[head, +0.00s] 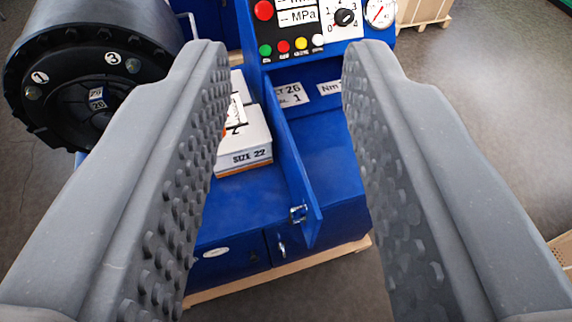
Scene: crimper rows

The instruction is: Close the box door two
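My gripper (285,55) is open and empty, its two grey studded fingers spread wide on the left and right of the view. Between them, farther off, is a blue machine cabinet (340,165). A narrow blue door panel (297,175) stands out from it, seen nearly edge-on, with a small metal latch (298,213) near its lower end. The panel looks open. I see no contact between it and the fingers. I cannot tell which door is number two. The right finger hides part of the cabinet's right side.
A white box marked SIZE 22 (246,150) sits on the blue surface left of the panel. A control panel (305,22) with buttons and a gauge (380,12) is above. A black round crimper head (85,70) is at left. Bare floor (480,80) shows at right.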

